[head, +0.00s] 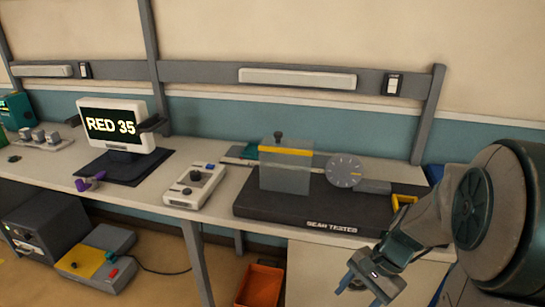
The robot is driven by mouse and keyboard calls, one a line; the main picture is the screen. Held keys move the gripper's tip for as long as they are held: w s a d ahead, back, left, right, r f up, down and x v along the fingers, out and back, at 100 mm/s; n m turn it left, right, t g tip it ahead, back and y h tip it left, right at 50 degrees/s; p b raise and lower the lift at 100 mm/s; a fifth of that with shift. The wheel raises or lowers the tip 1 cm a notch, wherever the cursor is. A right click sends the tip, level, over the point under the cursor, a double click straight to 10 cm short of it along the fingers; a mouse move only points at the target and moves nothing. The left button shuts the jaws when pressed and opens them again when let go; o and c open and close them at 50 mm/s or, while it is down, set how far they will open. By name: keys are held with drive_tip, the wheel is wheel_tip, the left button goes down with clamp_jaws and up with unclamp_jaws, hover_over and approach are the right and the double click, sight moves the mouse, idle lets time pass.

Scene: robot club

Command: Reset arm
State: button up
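My arm comes in from the right side of the head view. My gripper (364,290) hangs low, in front of the workbench's front edge and below the gear tester. Its two fingers point down and look spread apart, with nothing seen between them. It appears clear of the bench and touches nothing that I can see.
On the bench (140,193) are the gear tester (290,212) with its clear guard, a white control box (195,186) and a monitor (112,125) reading "RED 35". A purple item (90,183) lies left. An orange bin (260,285) and grey-yellow box (96,258) are below.

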drive_tip(key=s+a+r+n+t+h+p, duration=0.1)
drive_tip(key=s+r+n+t+h+p, duration=0.1)
drive_tip(key=r+n, duration=0.3)
drive_tip(key=s+a+r+n+t+h+p, duration=0.2)
drive_tip(key=r+n, duration=0.3)
drive_tip(key=r, duration=0.5)
drive_tip(key=shift+s+h+p, duration=0.4)
drive_tip(key=shift+s+p, duration=0.1)
drive_tip(key=shift+s, duration=0.05)
